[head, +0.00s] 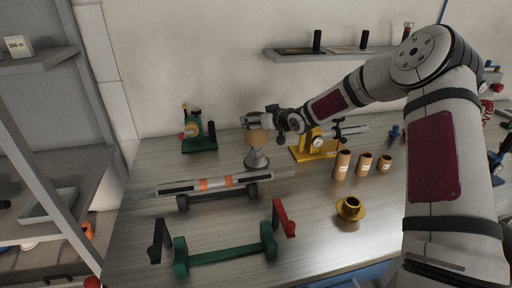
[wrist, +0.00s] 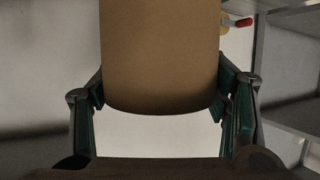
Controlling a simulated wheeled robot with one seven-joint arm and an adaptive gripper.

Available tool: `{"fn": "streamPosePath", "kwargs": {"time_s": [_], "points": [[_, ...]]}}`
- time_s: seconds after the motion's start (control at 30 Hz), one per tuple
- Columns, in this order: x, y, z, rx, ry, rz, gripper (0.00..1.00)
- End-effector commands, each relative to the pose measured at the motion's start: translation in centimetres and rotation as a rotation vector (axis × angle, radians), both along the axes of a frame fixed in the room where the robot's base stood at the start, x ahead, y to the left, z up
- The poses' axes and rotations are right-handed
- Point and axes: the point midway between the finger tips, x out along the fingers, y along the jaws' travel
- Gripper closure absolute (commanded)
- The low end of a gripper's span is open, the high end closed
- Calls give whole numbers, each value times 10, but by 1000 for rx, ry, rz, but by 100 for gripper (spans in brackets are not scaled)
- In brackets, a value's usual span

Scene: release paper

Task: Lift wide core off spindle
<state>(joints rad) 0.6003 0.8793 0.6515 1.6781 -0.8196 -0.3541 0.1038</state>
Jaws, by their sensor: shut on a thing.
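The wide core, a tan cardboard tube (head: 257,137), is upright at the back middle of the table in the head view. It fills the upper middle of the wrist view (wrist: 160,55). My gripper (head: 258,122) is shut on it from the right, with green-padded fingers on both sides of the tube in the wrist view (wrist: 160,100). The spindle's grey conical base (head: 257,160) is directly below the core. I cannot tell whether the core is still around the spindle, as its shaft is hidden.
A green device (head: 198,135) stands to the left, and a yellow gauge stand (head: 310,147) is close on the right. A roller on a stand (head: 205,185) lies in front. Several tan cores (head: 342,165) and a brass flanged piece (head: 350,209) stand farther right. A green cradle (head: 225,255) is at the front.

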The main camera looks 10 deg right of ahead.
Motion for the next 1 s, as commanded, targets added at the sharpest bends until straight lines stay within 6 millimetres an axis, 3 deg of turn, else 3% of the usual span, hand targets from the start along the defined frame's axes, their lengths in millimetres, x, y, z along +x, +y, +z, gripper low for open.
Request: {"fn": "streamPosePath", "kwargs": {"time_s": [1.0], "points": [[0, 0, 47, 0, -1, -1, 61]]}}
